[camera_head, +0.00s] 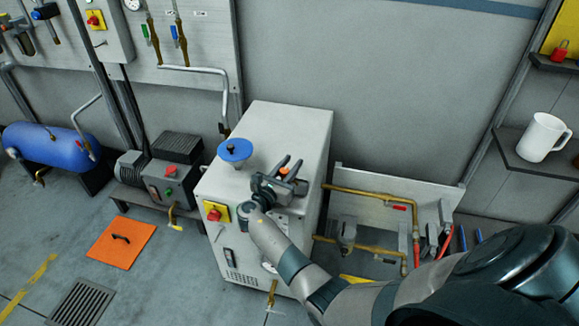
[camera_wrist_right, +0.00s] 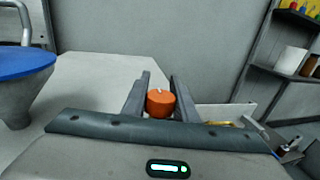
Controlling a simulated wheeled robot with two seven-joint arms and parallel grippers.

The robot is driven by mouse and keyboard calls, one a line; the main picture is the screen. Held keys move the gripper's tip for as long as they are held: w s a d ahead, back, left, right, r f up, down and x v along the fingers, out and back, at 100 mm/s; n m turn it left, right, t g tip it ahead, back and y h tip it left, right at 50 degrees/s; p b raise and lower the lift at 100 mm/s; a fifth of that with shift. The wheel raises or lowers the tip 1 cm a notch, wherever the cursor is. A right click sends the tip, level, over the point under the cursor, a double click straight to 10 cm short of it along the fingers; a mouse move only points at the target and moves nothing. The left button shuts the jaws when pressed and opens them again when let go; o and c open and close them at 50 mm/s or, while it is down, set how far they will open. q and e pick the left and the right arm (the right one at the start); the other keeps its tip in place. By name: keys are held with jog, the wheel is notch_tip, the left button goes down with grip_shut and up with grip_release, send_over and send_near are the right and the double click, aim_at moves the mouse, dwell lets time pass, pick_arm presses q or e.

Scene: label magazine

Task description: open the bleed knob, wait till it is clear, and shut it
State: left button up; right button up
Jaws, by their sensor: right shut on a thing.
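The orange bleed knob (camera_head: 284,171) is on top of the white cabinet (camera_head: 291,118). In the right wrist view the orange knob (camera_wrist_right: 160,104) sits between the two grey fingers, with a small pale mark on its top. My right gripper (camera_head: 291,166) reaches over the cabinet from the front right and is shut on the knob. Its fingers (camera_wrist_right: 161,80) hold the knob from both sides. What lies under the knob is hidden by the gripper. No liquid or bubbles show near it. My left gripper is out of view.
A blue-rimmed funnel (camera_head: 235,150) stands on the cabinet, left of my gripper. A red knob on a yellow plate (camera_head: 215,211) is on the cabinet's front. Brass pipes (camera_head: 370,193) run to the right. A white mug (camera_head: 543,137) stands on the right shelf.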

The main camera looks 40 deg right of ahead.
aim_at(282, 176)
dwell(0.3)
jog(key=o, duration=1.1)
jog(key=shift+c, duration=0.2)
jog(key=shift+s+a, duration=0.2)
jog(key=shift+a, duration=0.25)
jog(key=b+v, duration=0.1)
jog(key=v, duration=0.5)
jog(key=shift+s+a+f, duration=0.1)
jog(key=shift+s+a, duration=0.05)
jog(key=shift+a, duration=0.25)
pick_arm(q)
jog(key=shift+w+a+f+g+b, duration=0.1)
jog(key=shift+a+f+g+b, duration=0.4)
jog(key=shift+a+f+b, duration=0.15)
pick_arm(e)
jog(key=v, duration=0.9)
jog(key=shift+a, duration=0.25)
